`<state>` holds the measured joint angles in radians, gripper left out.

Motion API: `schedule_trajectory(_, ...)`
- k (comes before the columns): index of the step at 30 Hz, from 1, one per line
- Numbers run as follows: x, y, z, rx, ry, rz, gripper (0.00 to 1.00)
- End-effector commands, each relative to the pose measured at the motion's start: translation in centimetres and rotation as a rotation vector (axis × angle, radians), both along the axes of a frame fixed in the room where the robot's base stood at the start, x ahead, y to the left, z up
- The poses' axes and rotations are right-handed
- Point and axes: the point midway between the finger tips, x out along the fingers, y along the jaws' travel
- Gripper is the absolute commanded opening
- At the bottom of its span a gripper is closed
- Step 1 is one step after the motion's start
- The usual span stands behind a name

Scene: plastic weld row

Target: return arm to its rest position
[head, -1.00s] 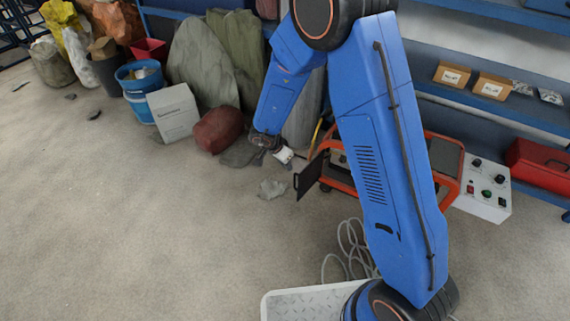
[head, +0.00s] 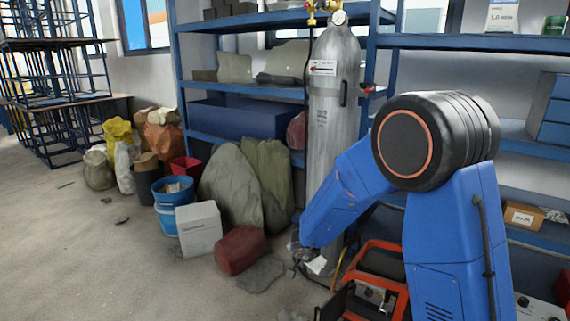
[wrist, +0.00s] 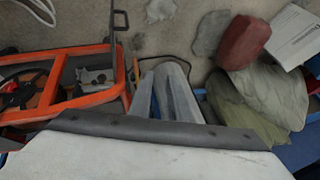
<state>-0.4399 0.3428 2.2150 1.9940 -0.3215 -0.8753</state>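My arm rises at the right of the head view, bends at a large dark joint, and its forearm slopes down to the left. My gripper (head: 314,262) is at its lower end, small, dark and partly hidden, in front of the grey gas cylinder (head: 330,140). A small white piece shows at the gripper; I cannot tell if it is held. In the wrist view a large pale surface (wrist: 150,158) with a dark riveted edge fills the bottom. No fingertips show clearly there.
An orange-framed cart (head: 385,268) stands below and right of my gripper; it also shows in the wrist view (wrist: 62,82). A dark red bag (head: 240,250), white box (head: 198,230) and greenish slabs (head: 265,180) stand left. Blue shelving (head: 245,20) is behind. Floor at left is open.

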Motion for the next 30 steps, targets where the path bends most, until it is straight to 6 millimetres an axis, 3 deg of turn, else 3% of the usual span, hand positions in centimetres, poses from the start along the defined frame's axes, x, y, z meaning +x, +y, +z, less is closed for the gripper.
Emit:
schedule_trajectory(1, 0.3, -0.2, 2.1, 0.025, -0.038, 0.027, 0.17)
schedule_trajectory(7, 0.4, -0.3, 9.3, 0.110, -0.163, 0.164, 0.17)
schedule_trajectory(14, -2.1, -0.6, 16.5, 0.176, -0.256, 0.328, 0.17)
schedule_trajectory(21, -7.2, -1.7, 22.0, 0.198, -0.294, 0.494, 0.17)
schedule_trajectory(30, -15.8, -4.6, 25.6, 0.151, -0.257, 0.670, 0.17)
